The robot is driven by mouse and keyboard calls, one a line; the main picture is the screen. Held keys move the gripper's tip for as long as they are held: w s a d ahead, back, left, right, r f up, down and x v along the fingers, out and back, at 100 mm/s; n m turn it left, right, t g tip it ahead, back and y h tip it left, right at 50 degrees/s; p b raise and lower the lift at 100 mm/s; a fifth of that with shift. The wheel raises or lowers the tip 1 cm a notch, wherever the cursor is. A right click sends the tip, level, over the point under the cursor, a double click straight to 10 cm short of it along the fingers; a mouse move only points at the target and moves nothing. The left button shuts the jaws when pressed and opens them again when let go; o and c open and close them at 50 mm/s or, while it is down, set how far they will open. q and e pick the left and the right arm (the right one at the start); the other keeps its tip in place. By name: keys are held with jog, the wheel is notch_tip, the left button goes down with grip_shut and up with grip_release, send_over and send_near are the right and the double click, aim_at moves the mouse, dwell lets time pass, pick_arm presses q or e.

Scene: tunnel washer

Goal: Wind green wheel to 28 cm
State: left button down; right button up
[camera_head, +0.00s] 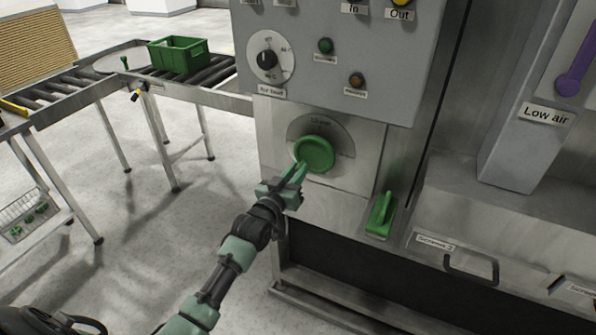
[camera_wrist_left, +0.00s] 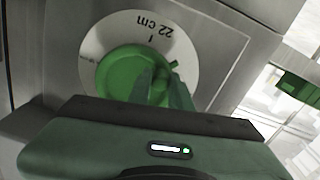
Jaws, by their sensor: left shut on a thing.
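The green wheel (camera_head: 315,153) is a round knob on a pale round dial plate, set in the grey machine front. In the left wrist view the green wheel (camera_wrist_left: 128,75) sits in front of the white dial (camera_wrist_left: 188,48), which reads "22 cm" and appears upside down. My left gripper (camera_head: 298,173) reaches up from below and is shut on the wheel's lower left rim. In the wrist view its fingers (camera_wrist_left: 163,88) cover the wheel's lower right part. The dial's print is too small to read in the head view. My right gripper is not in view.
A green lever (camera_head: 381,213) sticks out right of the wheel. A black rotary switch (camera_head: 267,61) and two small buttons (camera_head: 325,45) are above. A drawer handle (camera_head: 471,268) juts out at lower right. A roller conveyor with a green crate (camera_head: 179,56) stands at left.

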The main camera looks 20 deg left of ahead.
pick_arm(q)
jog(key=shift+a+r, duration=0.2)
jog(key=shift+r, duration=0.05)
jog(key=c, duration=1.5)
grip_release()
jog(key=shift+o, duration=1)
jog(key=shift+a+f, duration=0.1)
jog(key=shift+f, duration=0.1)
jog(key=s+b, duration=0.1)
jog(key=s, duration=0.6)
jog(key=shift+s+b, duration=0.4)
jog(key=shift+a, duration=0.1)
